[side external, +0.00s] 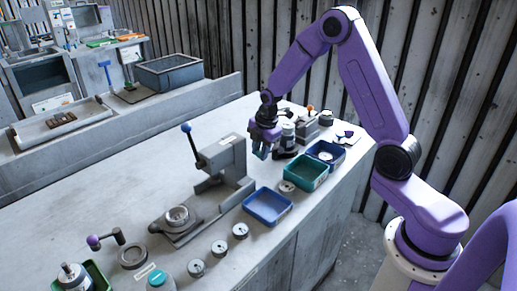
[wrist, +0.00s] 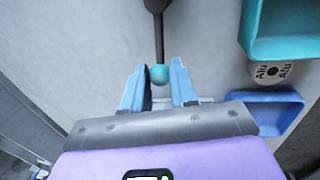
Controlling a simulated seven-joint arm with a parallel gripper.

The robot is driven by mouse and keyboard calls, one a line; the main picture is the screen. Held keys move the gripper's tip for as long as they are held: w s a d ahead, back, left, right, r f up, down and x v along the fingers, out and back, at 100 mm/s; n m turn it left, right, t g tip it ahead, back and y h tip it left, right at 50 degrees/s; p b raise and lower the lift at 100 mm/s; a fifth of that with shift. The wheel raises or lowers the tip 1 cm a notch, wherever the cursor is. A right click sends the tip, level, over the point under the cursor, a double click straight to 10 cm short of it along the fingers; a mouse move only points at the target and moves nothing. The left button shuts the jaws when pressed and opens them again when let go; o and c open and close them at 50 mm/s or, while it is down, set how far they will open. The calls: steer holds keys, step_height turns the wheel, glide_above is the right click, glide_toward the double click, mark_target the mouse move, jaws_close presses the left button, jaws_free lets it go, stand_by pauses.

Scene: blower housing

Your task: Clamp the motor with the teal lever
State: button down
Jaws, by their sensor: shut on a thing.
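In the wrist view the teal lever shows as a dark rod ending in a round teal knob (wrist: 159,75). My gripper (wrist: 159,86) has its two light-blue fingers on either side of this knob, shut on it. In the side view my gripper (side external: 262,152) is low over the far part of the bench, and the knob cannot be made out there. Just behind it is a grey cylindrical part (side external: 288,133) on a dark base; I cannot tell whether this is the motor.
A grey press with a blue-knobbed lever (side external: 190,140) stands nearer the camera. An orange-knobbed fixture (side external: 309,117) is behind. A disc marked Alu (wrist: 270,73) lies beside the bins.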

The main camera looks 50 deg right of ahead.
steer(key=shift+s+n, duration=0.15)
steer(key=shift+n, duration=0.15)
steer(key=c, duration=0.9)
jaws_free()
steer(key=shift+r, duration=0.15)
steer(key=s+r, duration=0.3)
steer(key=r, duration=1.4)
steer(key=shift+s, duration=0.2)
steer(key=s+a+f+m+g, duration=0.1)
steer(key=s+a+f+m, duration=0.15)
steer(key=s+a, duration=1.05)
steer(key=s+d+f+m+g, duration=0.1)
steer(key=s+f+m, duration=0.2)
steer(key=s, duration=1.5)
